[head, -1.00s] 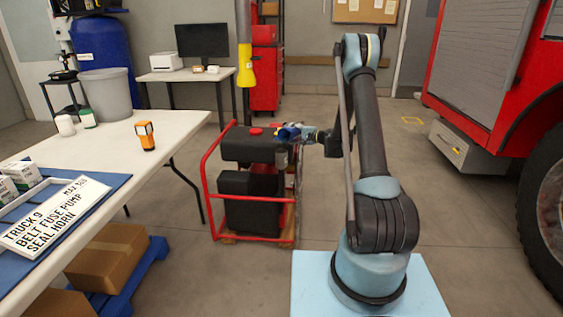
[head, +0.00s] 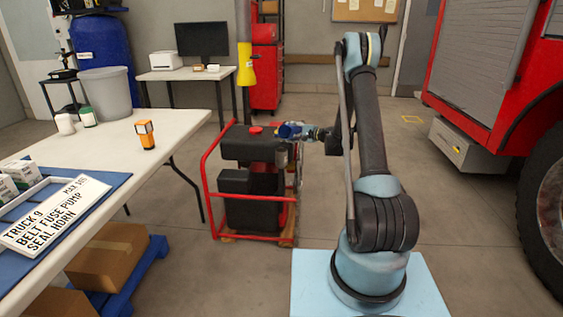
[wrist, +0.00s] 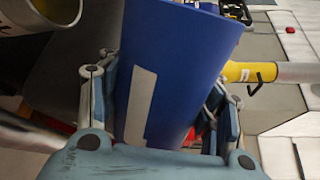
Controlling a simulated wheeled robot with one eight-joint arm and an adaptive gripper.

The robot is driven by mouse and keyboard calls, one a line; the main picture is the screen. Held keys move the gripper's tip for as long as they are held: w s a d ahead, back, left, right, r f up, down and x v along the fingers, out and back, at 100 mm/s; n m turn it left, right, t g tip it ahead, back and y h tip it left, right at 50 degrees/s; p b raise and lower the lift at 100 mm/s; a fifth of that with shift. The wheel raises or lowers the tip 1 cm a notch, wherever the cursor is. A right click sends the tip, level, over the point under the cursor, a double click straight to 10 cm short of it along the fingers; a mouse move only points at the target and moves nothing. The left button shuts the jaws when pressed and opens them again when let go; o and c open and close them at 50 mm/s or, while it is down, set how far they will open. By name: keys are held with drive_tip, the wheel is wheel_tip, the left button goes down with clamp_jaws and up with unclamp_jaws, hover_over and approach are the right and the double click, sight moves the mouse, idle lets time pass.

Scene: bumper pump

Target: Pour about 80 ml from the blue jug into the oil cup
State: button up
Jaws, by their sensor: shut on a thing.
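The blue jug (head: 290,130) is above the right side of the pump unit in the head view. It fills the middle of the wrist view (wrist: 185,60), with a pale strip down its side. My gripper (head: 308,132) is shut on the jug, with one finger on each side in the wrist view (wrist: 160,90). The jug looks tipped over to the left in the head view; its mouth and any liquid cannot be made out. A metal cup (head: 281,158), apparently the oil cup, is just below the jug. A round metal rim (wrist: 58,10) shows beside the jug at upper left in the wrist view.
The black pump unit (head: 250,185) stands in a red tube frame (head: 211,200) on the floor. A yellow-banded post (head: 246,65) rises behind it. A white table (head: 180,122) is at left, a red truck (head: 490,80) at right.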

drive_tip(key=shift+w+r+m, duration=0.1)
drive_tip(key=shift+r+m, duration=0.05)
drive_tip(key=shift+m, duration=0.55)
idle(0.5)
drive_tip(key=shift+r+m+g+b, duration=0.25)
drive_tip(key=shift+m+b, duration=0.2)
drive_tip(key=shift+m, duration=0.55)
drive_tip(key=shift+f+y, duration=0.15)
drive_tip(key=shift+y, duration=0.15)
drive_tip(key=shift+s+a+f+m+b, duration=0.15)
drive_tip(key=shift+s+f+m+b, duration=0.15)
drive_tip(key=shift+m, duration=0.3)
drive_tip(key=shift+m+g+b, duration=0.25)
drive_tip(key=shift+m+b, duration=0.1)
drive_tip(key=shift+m, duration=0.35)
drive_tip(key=m, duration=0.1)
drive_tip(key=w+m+b, duration=0.1)
drive_tip(key=m, duration=0.1)
drive_tip(key=shift+w+d+y, duration=0.15)
drive_tip(key=shift+d+y, duration=0.15)
drive_tip(key=shift+y, duration=0.1)
drive_tip(key=shift+w+d+f+m+y+b, duration=0.15)
drive_tip(key=shift+m+b, duration=0.2)
drive_tip(key=shift+m, duration=0.4)
drive_tip(key=shift+w+d+f+m+y+b, duration=0.1)
drive_tip(key=shift+w+m+b, duration=0.2)
drive_tip(key=shift+m, duration=0.4)
drive_tip(key=shift+w+d+f+m+y+b, duration=0.1)
drive_tip(key=shift+m+b, duration=0.3)
drive_tip(key=shift+m, duration=0.35)
